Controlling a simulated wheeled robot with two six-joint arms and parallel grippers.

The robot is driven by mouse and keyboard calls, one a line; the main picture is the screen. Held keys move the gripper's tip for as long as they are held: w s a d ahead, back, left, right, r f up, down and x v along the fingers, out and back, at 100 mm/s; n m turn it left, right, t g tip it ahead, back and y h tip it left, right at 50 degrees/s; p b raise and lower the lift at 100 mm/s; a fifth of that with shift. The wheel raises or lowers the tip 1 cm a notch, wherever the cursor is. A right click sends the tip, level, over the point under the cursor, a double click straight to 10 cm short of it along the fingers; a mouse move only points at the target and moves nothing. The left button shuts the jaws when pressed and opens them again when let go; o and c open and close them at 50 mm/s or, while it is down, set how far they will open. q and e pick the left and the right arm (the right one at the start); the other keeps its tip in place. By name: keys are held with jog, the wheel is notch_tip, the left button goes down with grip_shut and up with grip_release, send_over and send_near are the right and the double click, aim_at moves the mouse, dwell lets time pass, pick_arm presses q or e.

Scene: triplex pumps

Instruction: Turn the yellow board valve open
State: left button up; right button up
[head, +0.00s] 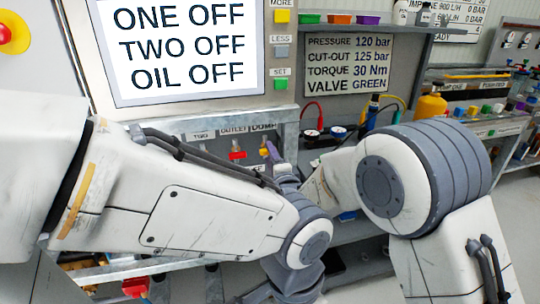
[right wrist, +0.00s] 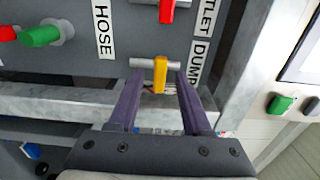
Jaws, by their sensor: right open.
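The yellow board valve (right wrist: 160,76) is on the grey panel in the right wrist view, beside the DUMP label (right wrist: 201,62). Its yellow handle lies across a short silver pipe. My right gripper (right wrist: 160,88) is open, with one purple finger on each side of the handle and visible gaps between. In the head view the right gripper (head: 272,156) is small and partly hidden behind arm links, near the yellow valve (head: 264,152) under the DUMP label. My left arm crosses the lower left of the head view; its gripper does not show.
A red valve (right wrist: 167,11) and a green valve (right wrist: 40,36) are on the same panel. A metal frame rail (right wrist: 70,105) runs below the valves in the wrist view. A screen (head: 185,45) reads ONE OFF, TWO OFF, OIL OFF.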

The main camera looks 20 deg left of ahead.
jog(key=shift+w, duration=0.1)
grip_shut()
dwell(0.3)
jog(key=n+b, duration=0.7)
jog(key=n, duration=1)
jog(key=shift+f+n, duration=0.1)
jog(key=shift+n, duration=0.3)
dwell(0.4)
